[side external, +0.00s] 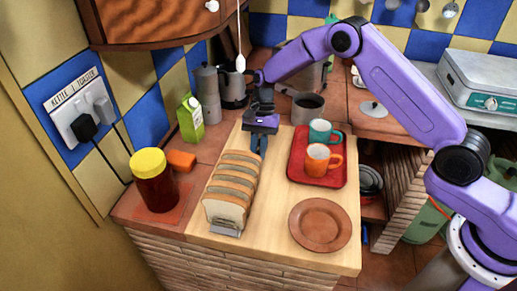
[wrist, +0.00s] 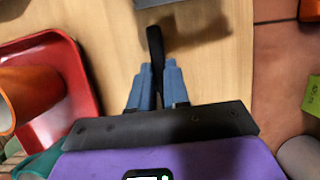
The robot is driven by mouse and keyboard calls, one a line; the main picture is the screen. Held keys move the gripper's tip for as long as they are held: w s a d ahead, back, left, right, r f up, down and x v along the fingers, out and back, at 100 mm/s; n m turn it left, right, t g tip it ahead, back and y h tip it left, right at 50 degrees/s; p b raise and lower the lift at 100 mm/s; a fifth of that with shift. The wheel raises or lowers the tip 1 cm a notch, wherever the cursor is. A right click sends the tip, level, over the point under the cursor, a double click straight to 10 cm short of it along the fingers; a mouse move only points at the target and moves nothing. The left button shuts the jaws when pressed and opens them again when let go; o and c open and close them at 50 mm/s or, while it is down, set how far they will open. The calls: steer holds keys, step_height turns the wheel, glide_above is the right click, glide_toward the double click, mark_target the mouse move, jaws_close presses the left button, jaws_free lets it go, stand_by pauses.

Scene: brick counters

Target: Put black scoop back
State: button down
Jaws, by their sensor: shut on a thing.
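My gripper (side external: 259,145) points down over the wooden board (side external: 275,190), just behind the toast rack with bread slices (side external: 232,185). In the wrist view its two blue fingers (wrist: 157,72) are shut on a thin black handle (wrist: 155,42), which I take to be the black scoop. The handle sticks out past the fingertips, with a shadow on the board beside it. The rest of the scoop is hidden by the gripper, and in the side view I cannot make the scoop out. I cannot tell how high it is above the board.
A red tray (side external: 297,169) with a teal mug (side external: 323,132) and an orange mug (side external: 321,159) lies right of my gripper. A brown plate (side external: 320,224) is in front. A carton (side external: 190,119), moka pot (side external: 207,95) and yellow-lidded jar (side external: 154,180) stand left; a dark-filled pot (side external: 307,107) stands behind.

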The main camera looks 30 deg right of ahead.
steer(key=shift+f, duration=0.1)
steer(key=c, duration=1.1)
jaws_free()
steer(key=v, duration=1.2)
